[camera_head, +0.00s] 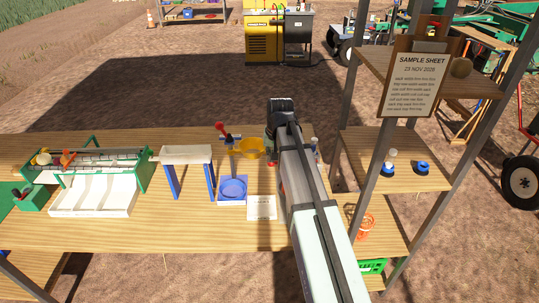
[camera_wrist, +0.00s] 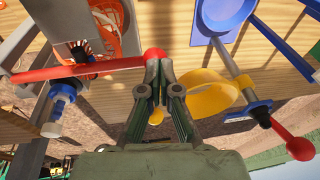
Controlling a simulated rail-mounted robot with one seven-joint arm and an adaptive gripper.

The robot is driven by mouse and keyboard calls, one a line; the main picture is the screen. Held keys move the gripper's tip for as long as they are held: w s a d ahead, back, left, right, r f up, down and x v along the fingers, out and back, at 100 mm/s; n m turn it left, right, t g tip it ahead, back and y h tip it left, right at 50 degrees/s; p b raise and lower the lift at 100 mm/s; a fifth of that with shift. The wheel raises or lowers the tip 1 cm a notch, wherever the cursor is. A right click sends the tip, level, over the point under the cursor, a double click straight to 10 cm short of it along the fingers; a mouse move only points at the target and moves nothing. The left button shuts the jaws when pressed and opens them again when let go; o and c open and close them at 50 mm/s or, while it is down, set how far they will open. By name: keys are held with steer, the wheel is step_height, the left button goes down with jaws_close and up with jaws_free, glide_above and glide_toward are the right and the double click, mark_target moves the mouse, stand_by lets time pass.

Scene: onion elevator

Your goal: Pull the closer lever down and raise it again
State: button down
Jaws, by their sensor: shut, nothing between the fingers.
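My gripper (camera_wrist: 160,72) is shut and empty. In the wrist view its fingertips are at the red ball end of a red lever (camera_wrist: 105,66); whether they touch it I cannot tell. This lever runs left to a blue and white pivot (camera_wrist: 60,103) on a grey post. A second lever with a red knob (camera_wrist: 293,146) sticks out on the right, beside a yellow ring-shaped funnel (camera_wrist: 212,98). In the head view this red-knobbed lever (camera_head: 221,127) stands left of the yellow funnel (camera_head: 251,148). My arm hides most of the first lever there.
The wooden table (camera_head: 120,238) carries a green sorting frame with a white tray (camera_head: 95,197), a white-topped stand (camera_head: 187,154), a blue dish (camera_head: 232,188) and a paper sheet (camera_head: 262,207). A shelf rack (camera_head: 400,172) stands close on the right of my arm.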

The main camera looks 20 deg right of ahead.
steer(key=shift+s+r+p, duration=0.1)
steer(key=shift+r+p, duration=0.4)
steer(key=shift+r, duration=0.1)
steer(key=a+b+v, duration=0.1)
steer(key=v, duration=1.1)
steer(key=shift+a+r, duration=0.3)
steer(key=shift+r, duration=0.1)
